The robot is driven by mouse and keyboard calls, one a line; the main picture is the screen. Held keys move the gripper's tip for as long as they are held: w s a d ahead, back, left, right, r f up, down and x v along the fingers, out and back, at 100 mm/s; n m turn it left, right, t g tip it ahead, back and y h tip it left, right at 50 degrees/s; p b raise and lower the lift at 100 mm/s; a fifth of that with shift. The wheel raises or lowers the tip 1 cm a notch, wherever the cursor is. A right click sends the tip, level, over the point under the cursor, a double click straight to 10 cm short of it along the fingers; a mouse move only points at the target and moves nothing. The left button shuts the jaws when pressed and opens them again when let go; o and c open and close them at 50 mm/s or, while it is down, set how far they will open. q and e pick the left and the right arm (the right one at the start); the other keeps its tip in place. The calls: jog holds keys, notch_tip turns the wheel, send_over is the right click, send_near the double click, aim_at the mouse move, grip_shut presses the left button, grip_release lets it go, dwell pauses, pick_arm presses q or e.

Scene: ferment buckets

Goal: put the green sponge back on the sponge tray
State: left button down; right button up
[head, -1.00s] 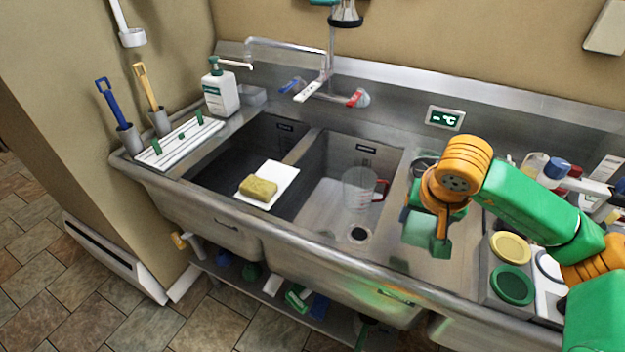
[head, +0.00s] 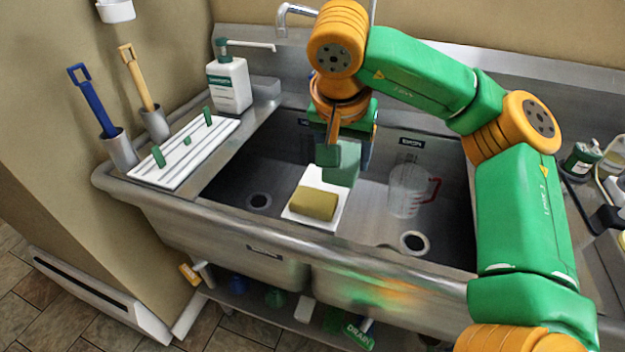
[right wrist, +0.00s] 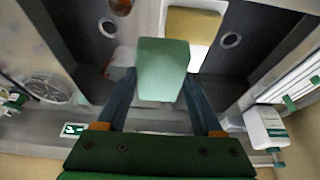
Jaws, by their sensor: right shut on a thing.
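The green sponge (head: 338,165) is a pale green block held in my right gripper (head: 340,140). The right wrist view shows the sponge (right wrist: 163,70) between the two fingers. The white sponge tray (head: 315,178) lies across the divider between the two sink basins, with a yellow sponge (head: 314,205) on its near part. In the head view the green sponge is above and just behind the tray, overlapping its far right part in the picture. The right wrist view shows the tray (right wrist: 198,55) beyond the held sponge. My left gripper is out of view.
A measuring jug (head: 408,190) stands in the right basin. A soap bottle (head: 230,85) stands at the back left. A white ribbed rack (head: 185,150) with green pegs and two cups with blue and yellow handles are at the left. The left basin looks empty.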

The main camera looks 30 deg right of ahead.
jog(key=w, duration=0.1)
jog(key=w+d+f+p, duration=0.1)
jog(key=w, duration=0.1)
jog(key=shift+f, duration=0.15)
jog(key=p, duration=0.1)
send_over(324, 185)
jog(key=f, duration=0.5)
jog(key=shift+s, duration=0.3)
jog(key=shift+w+f, duration=0.2)
jog(key=shift+f, duration=0.2)
notch_tip(324, 185, down, 3)
jog(key=shift+d+r+p, duration=0.1)
jog(key=shift+r+p, duration=0.05)
jog(key=shift+p, duration=0.65)
jog(key=shift+w+f, duration=0.1)
jog(key=shift+f, duration=0.2)
jog(key=shift+f, duration=0.15)
jog(key=o, duration=1.4)
jog(key=shift+o, duration=0.2)
